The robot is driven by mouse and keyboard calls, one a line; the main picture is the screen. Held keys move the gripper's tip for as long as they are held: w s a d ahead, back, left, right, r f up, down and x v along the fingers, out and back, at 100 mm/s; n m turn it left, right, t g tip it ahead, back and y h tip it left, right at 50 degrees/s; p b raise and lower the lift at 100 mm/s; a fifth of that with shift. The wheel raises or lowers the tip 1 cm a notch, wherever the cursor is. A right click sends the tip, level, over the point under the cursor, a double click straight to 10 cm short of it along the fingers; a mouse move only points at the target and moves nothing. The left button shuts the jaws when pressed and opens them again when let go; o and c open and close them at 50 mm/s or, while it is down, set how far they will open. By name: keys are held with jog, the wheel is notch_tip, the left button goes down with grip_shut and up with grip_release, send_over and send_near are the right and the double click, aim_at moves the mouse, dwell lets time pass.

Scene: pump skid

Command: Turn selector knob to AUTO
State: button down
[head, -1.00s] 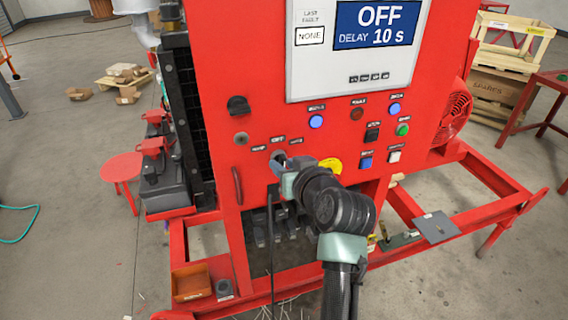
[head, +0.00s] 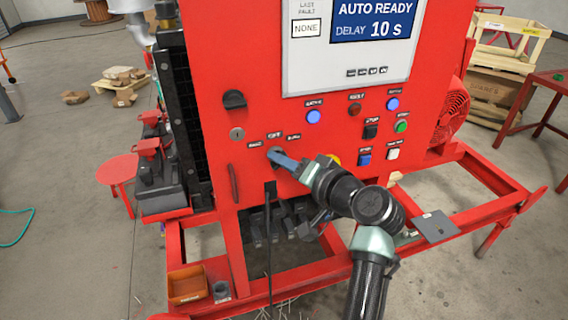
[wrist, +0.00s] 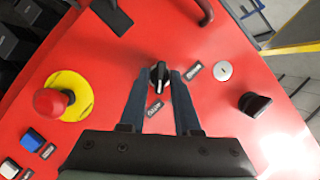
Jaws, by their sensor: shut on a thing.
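The selector knob (wrist: 158,75) is black with a pale line and sits on the red panel between small black labels. My gripper (wrist: 160,78) has its two blue-grey fingers on either side of the knob, shut on it. In the head view my gripper (head: 281,160) reaches the panel at the knob, and its fingers mostly hide the knob there. The display screen (head: 372,20) on the panel reads AUTO READY, DELAY 10 s. The label text by the knob is too blurred to read.
In the wrist view a red emergency button on a yellow disc (wrist: 79,88) is left of the fingers. A black handle-like knob (wrist: 254,103) and a key switch (wrist: 223,70) are to the right. A red frame rail (head: 460,228) runs below my arm.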

dwell(0.3)
jog(key=c, duration=0.9)
grip_release()
jog(key=b+v, duration=0.3)
jog(key=v, duration=1)
